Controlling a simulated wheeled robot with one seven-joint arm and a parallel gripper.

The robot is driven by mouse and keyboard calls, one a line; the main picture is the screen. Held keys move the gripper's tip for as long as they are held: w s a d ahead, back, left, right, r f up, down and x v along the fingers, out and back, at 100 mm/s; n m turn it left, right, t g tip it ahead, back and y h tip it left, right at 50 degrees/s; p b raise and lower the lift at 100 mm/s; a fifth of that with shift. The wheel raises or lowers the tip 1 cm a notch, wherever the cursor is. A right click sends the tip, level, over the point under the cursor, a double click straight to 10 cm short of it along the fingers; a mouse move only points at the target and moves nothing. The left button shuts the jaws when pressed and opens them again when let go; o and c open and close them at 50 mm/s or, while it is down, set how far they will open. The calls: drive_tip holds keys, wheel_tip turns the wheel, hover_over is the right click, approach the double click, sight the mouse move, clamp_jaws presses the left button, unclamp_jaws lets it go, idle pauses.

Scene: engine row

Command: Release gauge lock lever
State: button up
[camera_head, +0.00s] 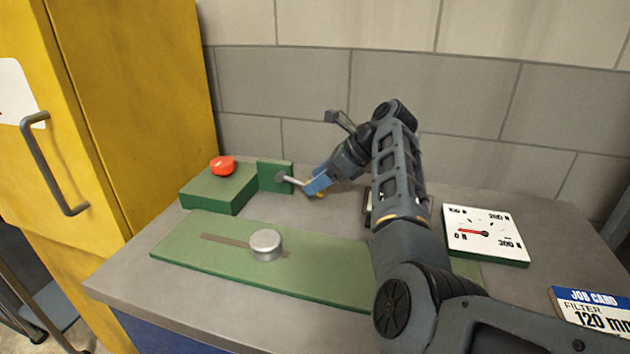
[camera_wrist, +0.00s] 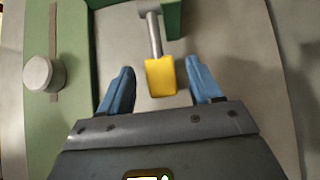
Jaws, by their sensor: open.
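The lock lever is a grey rod (camera_head: 292,180) on a small green upright block (camera_head: 274,177), slanting down to the right. In the wrist view its yellow grip (camera_wrist: 160,77) lies between the two blue fingers of my gripper (camera_wrist: 160,66). The fingers are open, with a gap on both sides of the grip. In the head view my gripper (camera_head: 317,182) is at the lever's free end and hides most of the grip. The gauge (camera_head: 485,234) is a white dial, its red needle pointing left near 0.
A green box with a red button (camera_head: 222,166) stands left of the lever. In front lies a green plate (camera_head: 190,253) with a slot and a silver knob (camera_head: 266,244). A job card (camera_head: 598,312) reads filter 120 mm. A yellow cabinet (camera_head: 140,90) and block wall bound the bench.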

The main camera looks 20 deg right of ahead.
drive_tip(key=shift+x, duration=0.8)
drive_tip(key=shift+a, duration=0.1)
drive_tip(key=shift+c, duration=0.4)
clamp_jaws()
